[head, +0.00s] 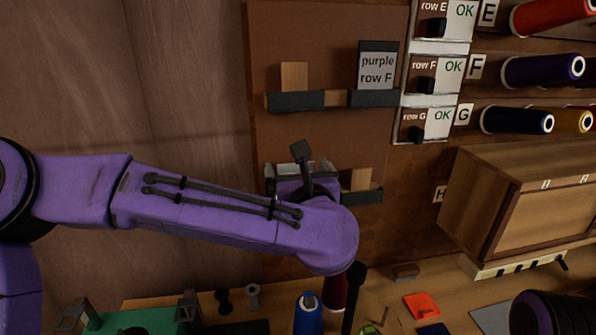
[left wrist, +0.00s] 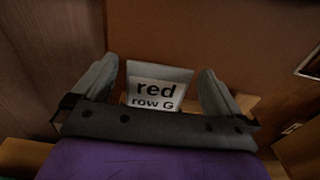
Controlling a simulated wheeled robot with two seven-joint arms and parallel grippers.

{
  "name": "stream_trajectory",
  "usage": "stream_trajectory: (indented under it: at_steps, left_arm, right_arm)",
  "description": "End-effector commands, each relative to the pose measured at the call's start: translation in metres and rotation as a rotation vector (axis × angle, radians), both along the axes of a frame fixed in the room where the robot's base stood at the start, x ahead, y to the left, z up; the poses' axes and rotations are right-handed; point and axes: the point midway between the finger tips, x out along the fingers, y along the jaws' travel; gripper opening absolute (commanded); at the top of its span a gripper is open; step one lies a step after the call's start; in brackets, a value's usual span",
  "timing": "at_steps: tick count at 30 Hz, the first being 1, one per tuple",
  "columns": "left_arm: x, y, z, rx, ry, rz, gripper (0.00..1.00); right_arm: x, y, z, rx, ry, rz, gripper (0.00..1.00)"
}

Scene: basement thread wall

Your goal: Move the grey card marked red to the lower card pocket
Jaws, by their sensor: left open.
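The grey card marked red, row G (left wrist: 158,88) stands upright between my left gripper's fingers in the left wrist view. My left gripper (left wrist: 157,75) is open, with one finger at each side of the card and a gap to it. The card's lower edge is hidden by the gripper body, so I cannot tell what it rests in. In the head view my left gripper (head: 298,172) is at the lower row of the brown board (head: 320,130), and my arm hides much of it. A dark lower pocket (head: 364,197) with a wooden piece shows to its right.
Above, a grey card marked purple, row F (head: 376,72) stands in the upper right pocket; the upper left pocket (head: 296,101) holds a wooden piece. A wooden cabinet (head: 510,205) juts out at right.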

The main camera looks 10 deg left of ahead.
Motion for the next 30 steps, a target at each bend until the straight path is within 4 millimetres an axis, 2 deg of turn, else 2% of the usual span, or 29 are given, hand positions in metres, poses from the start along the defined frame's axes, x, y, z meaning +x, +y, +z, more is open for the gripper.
stream_trajectory:
  at_steps: [4,12,15,19,30]
  left_arm:
    - [-0.021,-0.010,-0.002,0.002,-0.003,-0.004,1.00]
    - [-0.078,-0.033,0.001,0.002,-0.003,-0.003,1.00]
    - [-0.090,-0.038,0.003,0.001,-0.003,-0.002,1.00]
    - [-0.096,-0.040,0.003,0.000,0.000,-0.001,1.00]
    - [-0.096,-0.040,0.004,0.000,0.000,-0.001,1.00]
  right_arm:
    - [0.000,0.000,-0.012,0.000,0.000,0.000,0.84]
    - [0.000,0.000,-0.032,0.000,0.000,0.000,0.84]
    - [0.000,0.000,-0.034,0.000,0.000,0.000,0.84]
    - [0.000,0.000,-0.034,0.000,0.000,0.000,0.84]
    - [0.000,0.000,-0.034,0.000,0.000,0.000,0.84]
